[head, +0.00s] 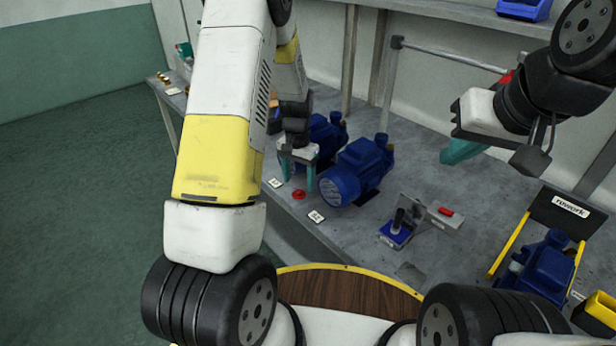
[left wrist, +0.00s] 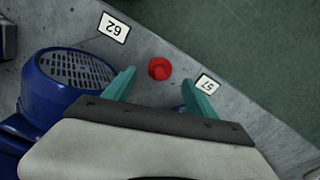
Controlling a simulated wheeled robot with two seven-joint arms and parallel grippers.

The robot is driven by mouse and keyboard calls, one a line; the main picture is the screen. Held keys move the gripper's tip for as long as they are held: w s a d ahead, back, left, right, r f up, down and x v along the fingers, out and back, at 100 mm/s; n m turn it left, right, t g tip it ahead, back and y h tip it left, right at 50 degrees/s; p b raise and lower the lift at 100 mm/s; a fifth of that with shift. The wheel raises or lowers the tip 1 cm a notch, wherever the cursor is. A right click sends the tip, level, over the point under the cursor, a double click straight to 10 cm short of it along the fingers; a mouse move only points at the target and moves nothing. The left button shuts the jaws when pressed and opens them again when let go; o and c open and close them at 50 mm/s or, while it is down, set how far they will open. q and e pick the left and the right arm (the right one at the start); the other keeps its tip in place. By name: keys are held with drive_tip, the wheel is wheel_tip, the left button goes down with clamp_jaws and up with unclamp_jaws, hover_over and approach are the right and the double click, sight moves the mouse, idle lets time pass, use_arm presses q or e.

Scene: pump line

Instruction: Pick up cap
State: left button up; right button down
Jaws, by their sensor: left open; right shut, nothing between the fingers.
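A small red cap (head: 299,194) lies on the grey bench near its front edge, between two white number labels. It also shows in the left wrist view as a red disc (left wrist: 159,69). My left gripper (head: 297,177) is open above the cap with its teal fingers pointing down. In the left wrist view the gripper's fingers (left wrist: 158,82) stand apart, one to each side of the cap, which lies just beyond the line of the tips. My right gripper (head: 460,151) is shut and empty, above the bench at the right.
Blue pumps (head: 355,170) stand right beside the left gripper; one also shows in the left wrist view (left wrist: 70,80). A blue-based fixture (head: 397,233) and a red part (head: 446,211) lie further right. A black-and-yellow stand (head: 567,215) holds another blue pump. The bench's front edge is close to the cap.

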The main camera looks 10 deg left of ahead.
sight(299, 191)
use_arm(q)
wheel_tip(299, 191, down, 4)
drive_tip(key=shift+f, duration=0.1)
drive_tip(key=c, duration=1.4)
